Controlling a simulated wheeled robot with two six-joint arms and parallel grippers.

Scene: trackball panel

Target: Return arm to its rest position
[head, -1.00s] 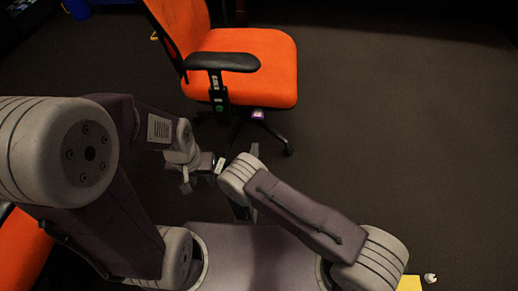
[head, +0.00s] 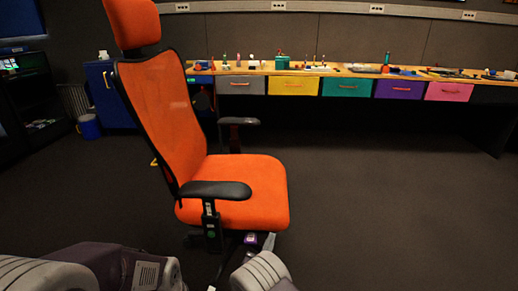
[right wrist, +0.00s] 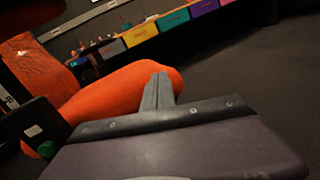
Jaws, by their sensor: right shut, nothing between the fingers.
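My right arm shows at the bottom of the head view, with the grey tip of my right gripper (head: 268,241) just in front of the orange chair's base. In the right wrist view the fingers of my right gripper (right wrist: 158,91) are together and empty, standing up in front of the orange seat. My left arm (head: 90,268) is folded at the bottom left of the head view. Its gripper is out of the picture. Both arms are cut off by the lower edge.
An orange office chair (head: 240,182) with black armrests stands close in front of me. Behind it runs a long workbench (head: 340,72) with coloured drawers and small items. A blue bin (head: 89,126) is at the left. The dark floor (head: 390,200) at the right is clear.

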